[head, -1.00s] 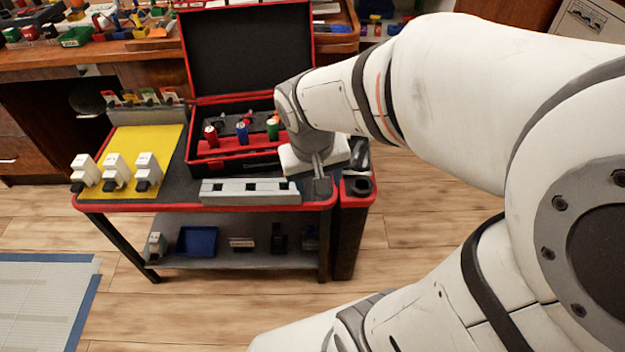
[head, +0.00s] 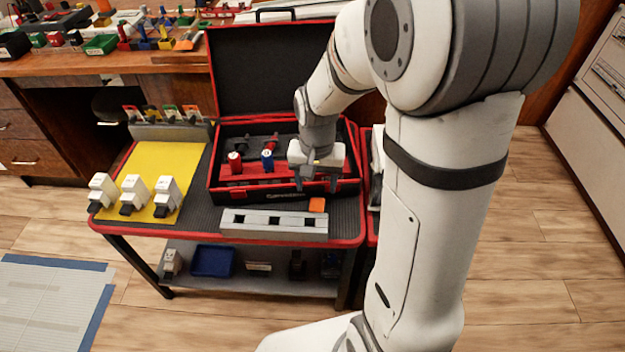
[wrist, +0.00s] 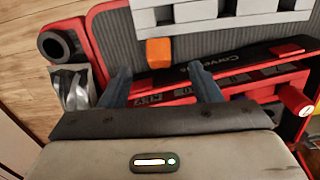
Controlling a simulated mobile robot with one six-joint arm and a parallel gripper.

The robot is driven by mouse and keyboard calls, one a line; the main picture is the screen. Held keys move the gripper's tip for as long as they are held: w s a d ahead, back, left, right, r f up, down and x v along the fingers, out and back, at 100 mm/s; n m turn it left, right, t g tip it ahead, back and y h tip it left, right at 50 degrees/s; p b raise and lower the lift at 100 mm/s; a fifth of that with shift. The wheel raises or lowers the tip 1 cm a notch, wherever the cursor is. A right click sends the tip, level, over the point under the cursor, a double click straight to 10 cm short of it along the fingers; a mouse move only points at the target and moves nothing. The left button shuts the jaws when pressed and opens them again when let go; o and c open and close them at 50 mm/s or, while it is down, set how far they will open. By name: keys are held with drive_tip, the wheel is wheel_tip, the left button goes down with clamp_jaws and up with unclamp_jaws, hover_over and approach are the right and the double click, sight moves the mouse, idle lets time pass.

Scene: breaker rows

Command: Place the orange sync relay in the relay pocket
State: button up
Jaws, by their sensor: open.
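The orange sync relay (head: 317,205) is a small orange block on the dark cart mat, between the case's front and the right end of the grey slotted block (head: 275,236). It also shows in the wrist view (wrist: 159,52), ahead of my fingertips and apart from them. My gripper (head: 314,182) is over the front right of the open case; in the wrist view (wrist: 160,78) its fingers are spread with nothing between them. The grey block has several dark square openings; I cannot tell which opening, here or in the case, is the relay pocket.
The open black-and-red case (head: 212,170) holds a red cylinder (head: 235,162) and a blue cylinder (head: 267,160). A black ring-shaped holder (wrist: 56,46) is beside the cart.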

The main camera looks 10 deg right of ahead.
sight(317, 200)
wheel_tip(317, 200, down, 8)
drive_tip(key=b, duration=0.3)
drive_tip(key=shift+w+d+r, duration=0.1)
drive_tip(key=shift+w+d, duration=0.05)
drive_tip(key=shift+c, duration=0.3)
drive_tip(key=c, duration=1.1)
